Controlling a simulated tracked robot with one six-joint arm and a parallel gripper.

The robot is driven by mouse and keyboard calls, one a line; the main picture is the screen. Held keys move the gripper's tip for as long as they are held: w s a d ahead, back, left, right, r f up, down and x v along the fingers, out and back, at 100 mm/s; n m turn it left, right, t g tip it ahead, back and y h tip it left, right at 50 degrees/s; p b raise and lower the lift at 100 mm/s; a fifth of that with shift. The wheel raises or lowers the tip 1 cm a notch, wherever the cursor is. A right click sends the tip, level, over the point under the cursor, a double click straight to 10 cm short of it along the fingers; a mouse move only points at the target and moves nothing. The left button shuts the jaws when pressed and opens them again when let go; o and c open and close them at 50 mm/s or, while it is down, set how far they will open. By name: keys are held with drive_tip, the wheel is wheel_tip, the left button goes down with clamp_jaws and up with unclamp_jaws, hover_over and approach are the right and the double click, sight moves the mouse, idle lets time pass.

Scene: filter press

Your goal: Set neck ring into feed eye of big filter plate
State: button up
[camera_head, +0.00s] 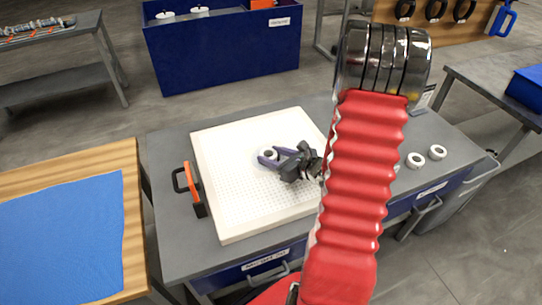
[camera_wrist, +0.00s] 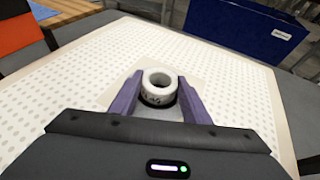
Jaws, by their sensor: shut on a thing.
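The big filter plate (camera_head: 222,185) is a white square slab with a dotted face, lying flat on the grey bench. My gripper (camera_head: 269,156) is over the middle of the plate, its purple fingers shut on a white neck ring (camera_wrist: 157,97). In the wrist view the ring is upright, hole facing up, between the fingertips over a smooth patch (camera_wrist: 118,94) of the plate. A dark rim shows just under the ring, which looks like the feed eye. The ring hides most of it, and I cannot tell whether the ring sits in it.
Two more white rings (camera_head: 416,160) (camera_head: 437,152) lie on the bench right of the plate. An orange and black handle (camera_head: 192,190) stands at the plate's left edge. A wooden table with blue cloth (camera_head: 62,240) is at left; a blue bin (camera_head: 225,50) stands behind.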

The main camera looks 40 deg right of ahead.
drive_tip(key=o, duration=1)
drive_tip(key=v, duration=1.2)
idle(0.5)
